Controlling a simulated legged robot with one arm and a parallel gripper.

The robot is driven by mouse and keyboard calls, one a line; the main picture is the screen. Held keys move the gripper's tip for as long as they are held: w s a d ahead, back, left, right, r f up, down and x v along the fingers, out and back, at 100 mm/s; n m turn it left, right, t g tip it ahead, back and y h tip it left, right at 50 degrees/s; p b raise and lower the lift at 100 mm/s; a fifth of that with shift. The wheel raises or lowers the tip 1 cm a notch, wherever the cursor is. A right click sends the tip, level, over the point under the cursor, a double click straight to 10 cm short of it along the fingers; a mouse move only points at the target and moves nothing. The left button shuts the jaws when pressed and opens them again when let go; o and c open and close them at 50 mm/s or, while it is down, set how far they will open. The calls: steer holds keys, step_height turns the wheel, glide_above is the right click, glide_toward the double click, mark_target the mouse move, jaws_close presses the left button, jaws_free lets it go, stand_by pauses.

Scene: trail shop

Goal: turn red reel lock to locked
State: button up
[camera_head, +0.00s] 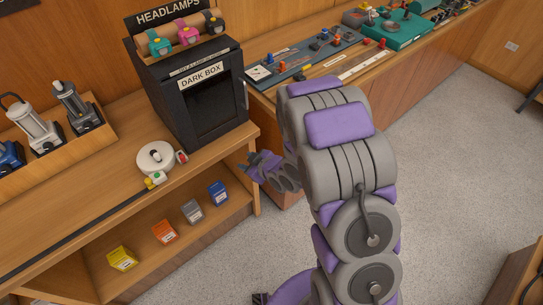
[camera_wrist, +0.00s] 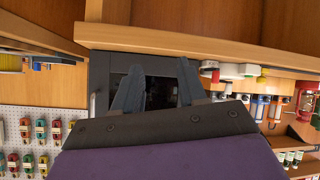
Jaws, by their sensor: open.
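A white round reel (camera_head: 155,157) lies on the wooden counter, left of the black dark box. A small red lock piece (camera_head: 181,156) sits at the reel's right side; its exact setting is too small to tell. My gripper (camera_head: 250,163) is off the counter's front right corner, right of the reel and apart from it. In the wrist view my gripper (camera_wrist: 161,68) is open, with nothing between its fingers. The white reel (camera_wrist: 231,70) shows to the right of the fingers there, with a red part (camera_wrist: 214,75) on its near side.
The dark box (camera_head: 198,105) stands on the counter behind the reel. A yellow and green piece (camera_head: 154,181) is at the reel's front. Small coloured boxes (camera_head: 193,211) sit on the shelf below. Lanterns (camera_head: 75,107) stand in a wooden rack at left.

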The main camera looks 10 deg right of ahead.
steer(key=s+d+r+m+g+h+p, duration=0.1)
steer(key=s+d+r+m+g+h, duration=0.1)
steer(key=d+r+h, duration=0.2)
steer(key=shift+s+d+r, duration=0.35)
steer(key=shift+d+r, duration=0.05)
steer(key=shift+d, duration=1.25)
